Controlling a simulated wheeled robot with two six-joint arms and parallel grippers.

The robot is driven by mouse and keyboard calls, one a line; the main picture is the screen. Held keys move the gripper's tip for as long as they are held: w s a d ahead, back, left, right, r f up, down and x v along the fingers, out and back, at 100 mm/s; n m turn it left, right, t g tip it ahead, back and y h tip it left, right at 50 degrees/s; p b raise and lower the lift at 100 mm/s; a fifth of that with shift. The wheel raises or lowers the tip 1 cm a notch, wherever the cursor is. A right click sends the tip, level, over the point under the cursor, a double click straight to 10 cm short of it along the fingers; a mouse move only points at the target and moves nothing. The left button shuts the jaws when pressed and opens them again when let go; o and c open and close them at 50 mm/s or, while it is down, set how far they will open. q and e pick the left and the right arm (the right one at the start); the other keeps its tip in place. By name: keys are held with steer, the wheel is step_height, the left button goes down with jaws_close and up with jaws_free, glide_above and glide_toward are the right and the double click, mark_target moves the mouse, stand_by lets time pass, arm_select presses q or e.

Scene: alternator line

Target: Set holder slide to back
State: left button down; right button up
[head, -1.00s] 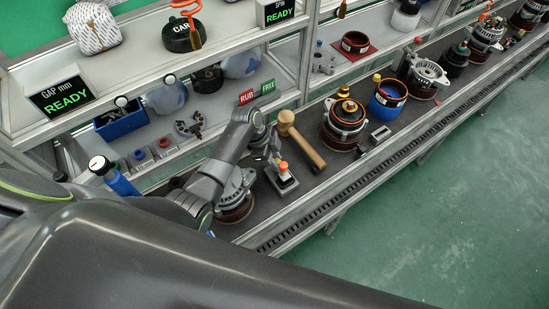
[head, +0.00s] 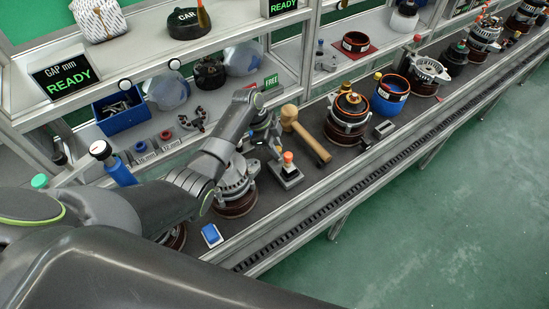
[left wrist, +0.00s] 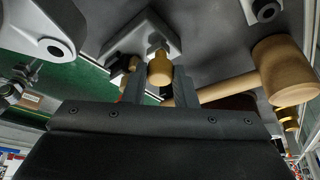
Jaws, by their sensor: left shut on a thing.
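The holder (head: 290,181) is a small light-grey plate on the dark bench, between an alternator and a wooden mallet. An orange-red knob (head: 288,157) stands over it. My left gripper (head: 273,149) reaches down just behind this knob, its fingertips partly hidden by its own body. In the left wrist view the holder plate (left wrist: 172,35) lies ahead, with a brass-coloured knob (left wrist: 160,70) at the fingers. My left gripper (left wrist: 159,90) is shut on this knob. I cannot tell how far along the slide stands. My right gripper is not in view.
The mallet (head: 307,137) lies close to the right of my left gripper. An alternator (head: 236,180) stands close to its left. A blue-topped block (head: 211,235) lies near the front. The conveyor rail (head: 330,207) runs along the bench edge. A shelf stands behind.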

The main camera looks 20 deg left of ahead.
arm_select(q)
steer(key=shift+w+a, duration=0.1)
steer(key=shift+a, duration=0.1)
steer(key=c, duration=1.5)
jaws_free()
steer(key=shift+a, duration=0.1)
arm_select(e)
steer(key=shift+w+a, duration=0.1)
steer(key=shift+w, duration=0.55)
